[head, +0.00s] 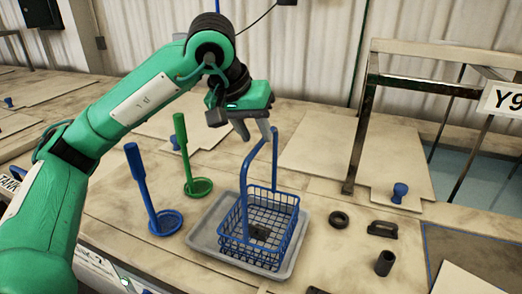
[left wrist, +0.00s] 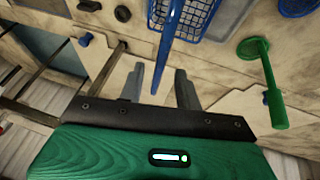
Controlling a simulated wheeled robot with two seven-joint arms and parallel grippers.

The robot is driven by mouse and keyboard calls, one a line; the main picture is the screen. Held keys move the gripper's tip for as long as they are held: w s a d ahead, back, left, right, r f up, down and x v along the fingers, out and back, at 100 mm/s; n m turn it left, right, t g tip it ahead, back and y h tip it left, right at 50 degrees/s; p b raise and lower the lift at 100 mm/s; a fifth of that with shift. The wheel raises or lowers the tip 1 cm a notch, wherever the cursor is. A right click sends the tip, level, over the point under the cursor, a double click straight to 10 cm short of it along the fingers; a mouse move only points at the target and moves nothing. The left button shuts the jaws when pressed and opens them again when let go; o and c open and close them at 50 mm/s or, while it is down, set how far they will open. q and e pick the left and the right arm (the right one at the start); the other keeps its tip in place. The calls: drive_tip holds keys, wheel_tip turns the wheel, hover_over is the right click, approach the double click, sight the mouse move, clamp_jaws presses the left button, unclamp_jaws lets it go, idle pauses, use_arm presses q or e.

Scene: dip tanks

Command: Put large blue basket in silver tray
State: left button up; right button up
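The large blue basket (head: 262,238) stands upright in the silver tray (head: 207,238) in the head view, with a dark part inside it. Its tall handle (head: 245,182) rises toward my left gripper (head: 254,131), which is just above the handle top. In the left wrist view my left gripper (left wrist: 160,88) is open, and the blue handle (left wrist: 172,42) reaches between its fingers in the picture. I cannot tell whether they touch. The basket mesh (left wrist: 186,15) shows at the top there. My right gripper is not in view.
A blue ladle-like basket (head: 166,223) and a green one (head: 199,187) stand left of the tray. A black ring (head: 339,219), a black handle-shaped part (head: 382,230) and a black cylinder (head: 385,263) lie right of it. A metal frame (head: 362,140) stands behind, right.

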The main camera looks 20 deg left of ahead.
use_arm(q)
drive_tip(key=b+v, duration=0.1)
drive_tip(key=v, duration=0.4)
drive_tip(key=shift+s+r, duration=0.15)
drive_tip(key=shift+r, duration=0.25)
